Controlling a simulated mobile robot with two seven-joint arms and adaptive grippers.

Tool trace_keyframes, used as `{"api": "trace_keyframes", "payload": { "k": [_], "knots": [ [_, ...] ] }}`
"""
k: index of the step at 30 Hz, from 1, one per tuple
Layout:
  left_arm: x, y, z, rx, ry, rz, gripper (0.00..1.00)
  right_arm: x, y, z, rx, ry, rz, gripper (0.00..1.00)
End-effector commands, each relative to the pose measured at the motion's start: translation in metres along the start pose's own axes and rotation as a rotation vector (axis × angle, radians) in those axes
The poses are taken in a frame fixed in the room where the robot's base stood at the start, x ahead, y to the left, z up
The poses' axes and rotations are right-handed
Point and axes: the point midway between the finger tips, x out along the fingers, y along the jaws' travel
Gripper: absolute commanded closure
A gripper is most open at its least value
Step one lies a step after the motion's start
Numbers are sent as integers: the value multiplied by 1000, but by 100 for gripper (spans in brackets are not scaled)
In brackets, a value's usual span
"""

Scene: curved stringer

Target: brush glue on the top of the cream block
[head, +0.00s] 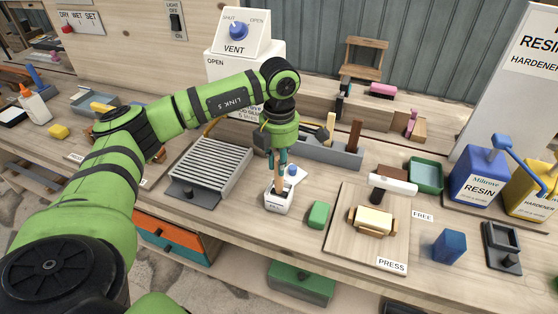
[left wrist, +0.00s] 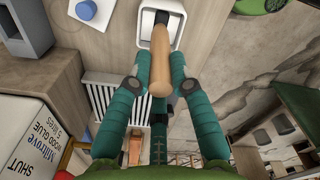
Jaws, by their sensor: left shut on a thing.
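The cream block (head: 375,219) lies in a wooden holder on the pale board labelled PRESS, its top facing up and clear. My left gripper (head: 279,165) points down over the small white pot (head: 277,203) and is shut on the wooden handle of a brush (head: 279,185). In the left wrist view the handle (left wrist: 163,55) stands between the teal fingers (left wrist: 155,85), and its dark far end is inside the square white pot (left wrist: 145,32). The bristles are hidden. My right gripper is not in view.
A green block (head: 319,214) lies between the pot and the press board (head: 340,243). A hammer-like tool (head: 393,181) lies behind the cream block. A slatted grey rack (head: 209,166) is left of the pot. A blue block (head: 449,246) stands right of the board.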

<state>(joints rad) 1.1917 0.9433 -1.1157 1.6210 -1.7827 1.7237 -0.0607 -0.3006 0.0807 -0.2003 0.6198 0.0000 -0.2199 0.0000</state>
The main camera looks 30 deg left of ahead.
Motion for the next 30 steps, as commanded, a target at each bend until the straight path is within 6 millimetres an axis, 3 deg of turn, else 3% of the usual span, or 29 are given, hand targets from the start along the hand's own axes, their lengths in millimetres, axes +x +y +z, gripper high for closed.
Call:
{"api": "trace_keyframes", "payload": {
  "k": [30],
  "knots": [
    [-79, 0, 0, 0, -1, 0, 98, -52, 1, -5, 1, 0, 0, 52]
  ]
}}
